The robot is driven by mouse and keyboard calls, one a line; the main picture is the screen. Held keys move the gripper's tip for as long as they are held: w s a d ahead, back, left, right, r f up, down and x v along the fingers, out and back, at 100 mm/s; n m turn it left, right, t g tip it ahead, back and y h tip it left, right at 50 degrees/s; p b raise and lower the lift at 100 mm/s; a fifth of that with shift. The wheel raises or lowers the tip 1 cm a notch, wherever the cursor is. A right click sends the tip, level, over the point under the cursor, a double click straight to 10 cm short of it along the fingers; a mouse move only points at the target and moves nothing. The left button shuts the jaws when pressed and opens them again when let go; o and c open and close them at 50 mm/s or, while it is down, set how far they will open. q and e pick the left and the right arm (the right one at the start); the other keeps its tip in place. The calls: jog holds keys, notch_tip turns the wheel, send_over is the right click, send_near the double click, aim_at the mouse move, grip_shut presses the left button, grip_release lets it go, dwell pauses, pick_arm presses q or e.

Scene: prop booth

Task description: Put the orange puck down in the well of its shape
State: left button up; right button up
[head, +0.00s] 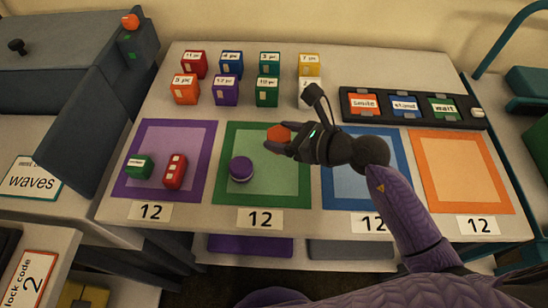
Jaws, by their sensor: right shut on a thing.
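My right gripper (282,146) reaches in from the lower right and is shut on the orange puck (279,133). The puck shows as a small, roughly angular orange piece at the fingertips, over the upper right part of the green mat (226,195). The gripper hides part of it. I cannot tell how high it is above the mat. A round purple piece (241,169) stands on the green mat, to the lower left of the gripper. I cannot make out any well matching the puck's shape. My left gripper is not in view.
A purple mat (148,188) holds a green block (138,167) and a red block (175,171). The orange mat (462,175) is bare; my arm partly covers the blue mat (345,190). Several coloured boxes (227,91) and a black card rack (411,107) stand behind.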

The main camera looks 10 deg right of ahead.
aim_at(282, 163)
notch_tip(282, 163, down, 6)
jog(key=b, duration=0.2)
jog(key=shift+r+b, duration=0.1)
jog(key=shift+b, duration=0.3)
jog(key=shift+r, duration=0.1)
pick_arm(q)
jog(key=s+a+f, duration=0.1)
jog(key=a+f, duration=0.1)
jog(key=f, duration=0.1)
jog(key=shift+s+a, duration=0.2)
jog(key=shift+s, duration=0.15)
